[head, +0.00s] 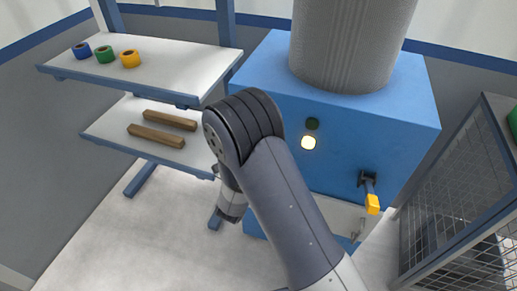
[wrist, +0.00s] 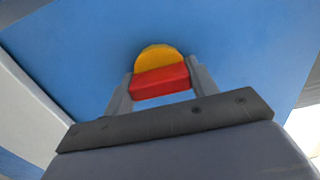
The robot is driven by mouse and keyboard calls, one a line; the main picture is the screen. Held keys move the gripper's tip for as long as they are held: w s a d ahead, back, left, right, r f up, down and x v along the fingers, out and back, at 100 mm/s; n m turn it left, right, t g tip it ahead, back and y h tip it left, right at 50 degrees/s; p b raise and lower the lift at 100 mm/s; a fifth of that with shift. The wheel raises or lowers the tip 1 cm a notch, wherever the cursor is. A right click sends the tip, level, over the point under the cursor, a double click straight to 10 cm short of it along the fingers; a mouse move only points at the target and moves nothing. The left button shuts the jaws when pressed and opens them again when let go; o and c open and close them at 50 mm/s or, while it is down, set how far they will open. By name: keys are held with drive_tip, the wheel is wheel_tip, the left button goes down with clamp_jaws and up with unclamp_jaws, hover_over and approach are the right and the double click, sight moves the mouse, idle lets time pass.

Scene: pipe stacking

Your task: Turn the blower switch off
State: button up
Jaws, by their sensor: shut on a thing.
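The blower is a blue box (head: 375,100) with a large grey ribbed duct (head: 352,40) on top. In the wrist view, a switch with a red handle (wrist: 160,81) in front of a yellow round plate (wrist: 158,56) sits on a blue face (wrist: 240,45). My gripper (wrist: 160,72) has one finger on each side of the red handle and is shut on it. In the head view my own arm hides the switch and the fingers. The box front has a lit pale yellow lamp (head: 309,143) below a dark green lamp (head: 312,124).
A yellow-ended lever (head: 372,204) sticks out of the box front at right. A wire-mesh cage (head: 455,190) stands farther right. A shelf at left holds blue, green and yellow rings (head: 105,54) above two brown bars (head: 157,136). The pale floor (head: 120,240) at lower left is clear.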

idle(0.3)
drive_tip(key=o, duration=1)
drive_tip(key=v, duration=1)
drive_tip(key=shift+s+a, duration=0.15)
drive_tip(key=shift+s, duration=0.25)
drive_tip(key=shift+w, duration=0.1)
drive_tip(key=x, duration=1)
drive_tip(key=shift+w, duration=0.35)
drive_tip(key=shift+s, duration=0.1)
